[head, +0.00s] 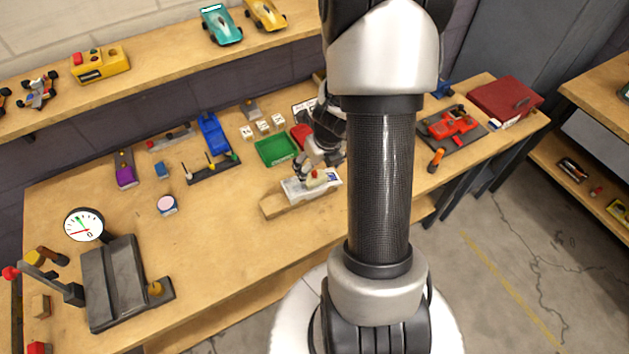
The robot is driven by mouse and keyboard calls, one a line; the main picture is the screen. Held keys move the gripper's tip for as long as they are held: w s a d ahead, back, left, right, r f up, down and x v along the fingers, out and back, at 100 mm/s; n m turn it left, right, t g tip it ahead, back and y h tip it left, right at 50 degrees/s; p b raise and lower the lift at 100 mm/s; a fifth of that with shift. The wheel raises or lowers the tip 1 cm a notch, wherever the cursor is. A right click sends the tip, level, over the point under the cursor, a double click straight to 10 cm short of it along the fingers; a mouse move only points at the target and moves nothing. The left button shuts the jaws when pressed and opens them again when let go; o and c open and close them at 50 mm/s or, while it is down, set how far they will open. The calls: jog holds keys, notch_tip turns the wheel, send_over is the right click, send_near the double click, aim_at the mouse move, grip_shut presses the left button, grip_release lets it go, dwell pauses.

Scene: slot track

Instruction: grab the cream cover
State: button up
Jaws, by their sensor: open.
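My gripper (307,178) is small in the head view, near the front edge of the workbench. It is open and reaches down over a white piece with blue markings (296,192). This piece lies on a long tan block (272,206). I cannot tell whether the fingers touch the piece. A small reddish spot shows beside the fingers. No cover of a plain cream colour can be picked out with certainty; the pale piece under my gripper may be it, partly hidden by the gripper.
A green tray (277,150) and small white blocks (262,127) stand behind.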

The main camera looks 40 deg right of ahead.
aim_at(315, 172)
jog(key=b+x, duration=0.4)
jog(key=x, duration=0.1)
jog(key=shift+a+f, duration=0.15)
jog(key=c, duration=0.8)
